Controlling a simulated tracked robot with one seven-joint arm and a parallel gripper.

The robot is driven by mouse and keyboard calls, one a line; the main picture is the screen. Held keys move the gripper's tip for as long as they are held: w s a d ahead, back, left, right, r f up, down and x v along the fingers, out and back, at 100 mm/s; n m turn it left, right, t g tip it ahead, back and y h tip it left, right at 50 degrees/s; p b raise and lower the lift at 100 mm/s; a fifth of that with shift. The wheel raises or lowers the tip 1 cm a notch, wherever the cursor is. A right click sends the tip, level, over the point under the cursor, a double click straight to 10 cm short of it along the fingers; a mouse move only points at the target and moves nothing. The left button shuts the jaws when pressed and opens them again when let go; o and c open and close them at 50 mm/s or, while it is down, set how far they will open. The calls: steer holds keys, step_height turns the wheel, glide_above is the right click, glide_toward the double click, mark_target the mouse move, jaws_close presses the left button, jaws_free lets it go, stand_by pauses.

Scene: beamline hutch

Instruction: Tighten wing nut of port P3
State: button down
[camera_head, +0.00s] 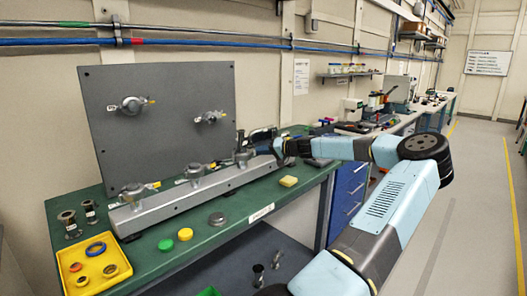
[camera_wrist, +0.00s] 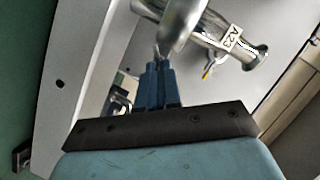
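My gripper (camera_head: 262,141) is at the far right end of a grey metal rail, beside the rail's rightmost port (camera_head: 243,154). In the wrist view its two dark blue fingers (camera_wrist: 160,66) stand close together. A small bright metal piece (camera_wrist: 157,49), possibly a wing nut, shows at their tips, below a rounded metal clamp (camera_wrist: 180,22). I cannot tell whether the fingers grip it. A pipe stub (camera_wrist: 247,56) with a tag reading A23 lies to the right. Port labels are too small to read in the head view, so I cannot tell which is P3.
Two more ports (camera_head: 195,171) (camera_head: 140,191) sit on the rail (camera_head: 180,204). A grey upright panel (camera_head: 165,140) with two ports stands behind. The aisle at right is clear.

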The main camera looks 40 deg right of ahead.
steer(key=f+m+t, duration=0.1)
steer(key=m, duration=0.3)
steer(key=f+m+t+y, duration=0.1)
steer(key=m+t, duration=0.1)
steer(key=m, duration=0.2)
steer(key=m+t+y, duration=0.1)
steer(key=m, duration=0.4)
steer(key=shift+s+d+f+t, duration=0.1)
steer(key=shift+d+f+t, duration=0.2)
steer(key=shift+f, duration=0.1)
steer(key=shift+a+m, duration=0.1)
steer(key=shift+m, duration=0.2)
steer(key=c, duration=1.6)
jaws_free()
steer(key=shift+a, duration=0.1)
